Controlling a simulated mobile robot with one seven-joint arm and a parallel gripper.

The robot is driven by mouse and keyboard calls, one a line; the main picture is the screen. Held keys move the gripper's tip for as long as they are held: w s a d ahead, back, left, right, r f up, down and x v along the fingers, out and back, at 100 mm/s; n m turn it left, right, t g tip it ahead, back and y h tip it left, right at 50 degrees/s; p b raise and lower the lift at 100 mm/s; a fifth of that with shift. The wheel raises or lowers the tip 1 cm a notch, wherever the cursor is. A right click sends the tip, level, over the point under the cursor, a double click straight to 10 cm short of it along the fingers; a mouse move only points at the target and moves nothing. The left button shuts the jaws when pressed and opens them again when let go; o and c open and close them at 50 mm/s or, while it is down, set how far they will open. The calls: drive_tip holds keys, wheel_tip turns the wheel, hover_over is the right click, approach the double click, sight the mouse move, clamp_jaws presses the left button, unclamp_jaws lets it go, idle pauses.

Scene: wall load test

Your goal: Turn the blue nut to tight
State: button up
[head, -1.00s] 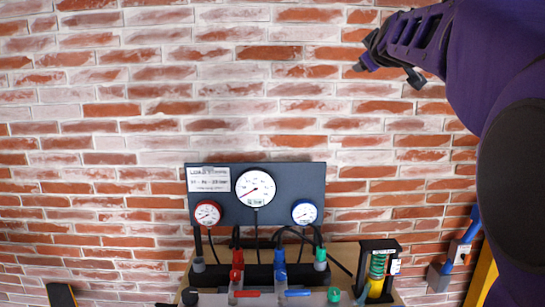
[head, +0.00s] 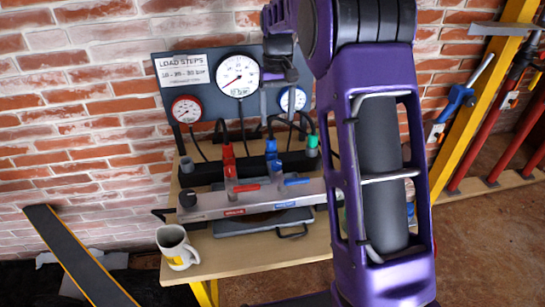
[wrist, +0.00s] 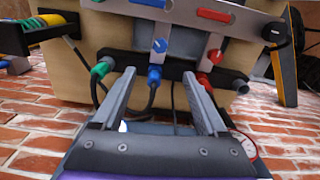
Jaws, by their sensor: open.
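The blue nut (head: 272,149) stands on a black rail between a red and a green fitting, with a hose at it. In the wrist view, which is upside down, the blue nut (wrist: 154,76) appears between my fingertips, left of centre. My gripper (head: 276,112) is open and empty, with its fingers pointing down above the blue nut in the head view. The gripper (wrist: 158,75) shows both grey fingers spread in the wrist view. I cannot tell how far the tips are from the nut. My arm hides part of the board and bench.
The red fitting (head: 228,158) and green fitting (head: 313,142) flank the nut closely. A manifold with red (head: 246,188) and blue (head: 297,182) levers lies in front. The gauge board (head: 184,72) stands behind. A mug (head: 174,246) sits at the bench's front left.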

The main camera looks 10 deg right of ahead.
sight(277, 162)
wheel_tip(277, 162, down, 16)
drive_tip(key=shift+f+b, duration=0.1)
drive_tip(key=shift+b, duration=0.75)
clamp_jaws()
